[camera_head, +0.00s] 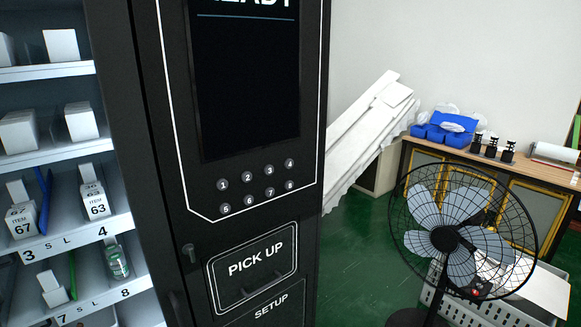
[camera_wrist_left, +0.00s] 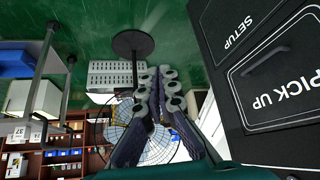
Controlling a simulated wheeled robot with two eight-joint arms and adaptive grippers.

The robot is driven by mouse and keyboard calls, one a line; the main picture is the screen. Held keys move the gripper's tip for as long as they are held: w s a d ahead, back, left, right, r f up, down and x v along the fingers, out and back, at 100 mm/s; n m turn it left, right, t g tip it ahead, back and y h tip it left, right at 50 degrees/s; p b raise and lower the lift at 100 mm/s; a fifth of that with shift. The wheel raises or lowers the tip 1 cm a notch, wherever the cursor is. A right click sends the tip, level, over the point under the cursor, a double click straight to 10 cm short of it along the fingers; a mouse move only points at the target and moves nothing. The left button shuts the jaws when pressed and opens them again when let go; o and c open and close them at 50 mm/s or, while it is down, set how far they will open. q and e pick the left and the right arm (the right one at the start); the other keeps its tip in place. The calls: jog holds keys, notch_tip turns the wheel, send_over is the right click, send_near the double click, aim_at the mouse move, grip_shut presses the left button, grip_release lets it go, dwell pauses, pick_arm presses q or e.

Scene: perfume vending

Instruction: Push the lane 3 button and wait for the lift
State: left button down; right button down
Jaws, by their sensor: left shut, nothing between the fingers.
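The black vending machine (camera_head: 175,130) stands left of centre in the head view. Its round numbered buttons sit in two rows below the dark screen (camera_head: 245,90). The lane 3 button (camera_head: 270,169) is third in the upper row, between button 2 (camera_head: 247,177) and button 4 (camera_head: 290,163). No gripper shows in the head view. In the left wrist view my left gripper (camera_wrist_left: 156,76) is shut and empty, apart from the machine's pick up door (camera_wrist_left: 275,70). The buttons are not in the wrist view. The lift cannot be made out. My right gripper is in neither view.
Shelves with boxed items (camera_head: 65,180) are at the left of the head view. A black fan (camera_head: 446,238) stands at the right, before a wooden desk (camera_head: 400,160) holding a blue bin (camera_head: 445,130). Green floor (camera_head: 350,265) is clear between machine and fan.

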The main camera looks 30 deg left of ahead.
aim_at(269, 170)
pick_arm(q)
jog(key=shift+s+a, duration=0.1)
jog(key=shift+s, duration=0.05)
jog(key=w+a+r+n+t+y+p, duration=0.2)
jog(key=w+a+r+p, duration=0.3)
jog(key=w+r+p, duration=0.3)
jog(key=w+a+r+n+t+y+p, duration=0.2)
jog(key=w+a+r+n+p, duration=0.3)
jog(key=w+r+p, duration=0.3)
jog(key=w+a+r+n+t+y+p, duration=0.2)
jog(key=w+a+r+n+p, duration=0.1)
jog(key=w+a+r+p, duration=0.3)
jog(key=w+r+p, duration=0.2)
jog(key=w+r, duration=0.2)
jog(key=r, duration=0.2)
jog(key=shift+r, duration=0.2)
jog(key=shift+a, duration=0.1)
jog(key=shift+w+a, duration=0.55)
jog(key=shift+a, duration=0.8)
jog(key=shift+w+a, duration=0.55)
jog(key=shift+a, duration=0.85)
jog(key=shift+w+a, duration=0.55)
jog(key=shift+a, duration=0.8)
jog(key=shift+a, duration=0.1)
